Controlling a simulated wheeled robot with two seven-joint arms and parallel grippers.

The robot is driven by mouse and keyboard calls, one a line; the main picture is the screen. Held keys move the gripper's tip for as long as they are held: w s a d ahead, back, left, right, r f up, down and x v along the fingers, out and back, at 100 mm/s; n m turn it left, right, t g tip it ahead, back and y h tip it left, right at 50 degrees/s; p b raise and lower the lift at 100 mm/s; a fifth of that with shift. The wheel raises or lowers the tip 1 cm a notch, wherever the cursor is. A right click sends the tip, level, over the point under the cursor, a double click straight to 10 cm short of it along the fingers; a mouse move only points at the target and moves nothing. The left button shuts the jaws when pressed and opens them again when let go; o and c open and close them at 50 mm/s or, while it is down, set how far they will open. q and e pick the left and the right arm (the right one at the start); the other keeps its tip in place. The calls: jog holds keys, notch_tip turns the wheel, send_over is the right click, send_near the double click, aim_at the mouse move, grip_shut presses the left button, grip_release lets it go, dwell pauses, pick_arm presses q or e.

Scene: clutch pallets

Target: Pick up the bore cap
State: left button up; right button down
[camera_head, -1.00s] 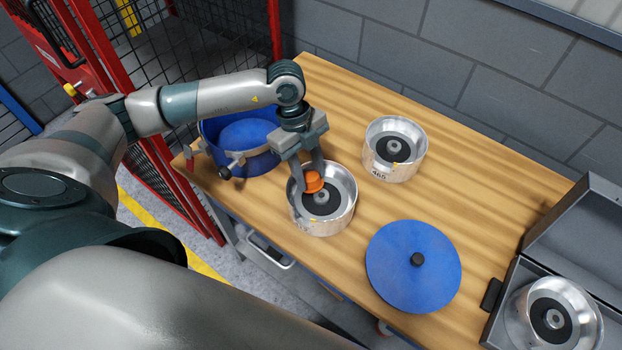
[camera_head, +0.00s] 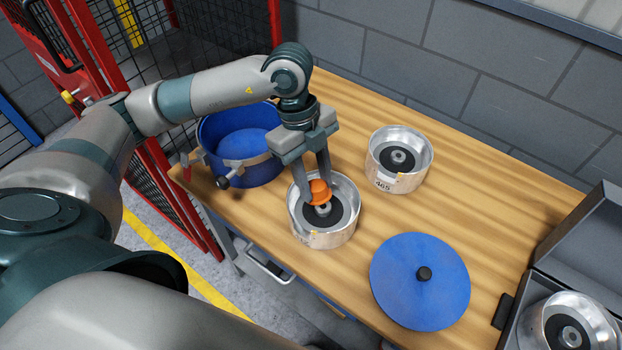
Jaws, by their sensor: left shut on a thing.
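The orange bore cap (camera_head: 318,191) is between the fingertips of my left gripper (camera_head: 318,197), which is shut on it. The gripper points down over a silver clutch drum (camera_head: 325,238) on the wooden bench. The cap shows above the drum's dark centre hub. I cannot tell whether the cap touches the hub. My right gripper does not show.
A second silver drum marked 465 (camera_head: 399,160) stands behind to the right. A blue open pot (camera_head: 240,165) is at the left bench edge, close to the arm. A blue lid (camera_head: 419,281) lies at front right. A grey case (camera_head: 579,243) at right holds another drum.

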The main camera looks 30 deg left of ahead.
aim_at(323, 197)
pick_arm(q)
jog(key=s+d+r+b, duration=0.1)
jog(key=s+d+r, duration=0.3)
jog(key=s, duration=0.1)
jog(key=shift+s+d+r+b, duration=0.2)
jog(key=shift+s+d+b, duration=0.05)
jog(key=shift+d+b, duration=0.1)
dwell(0.6)
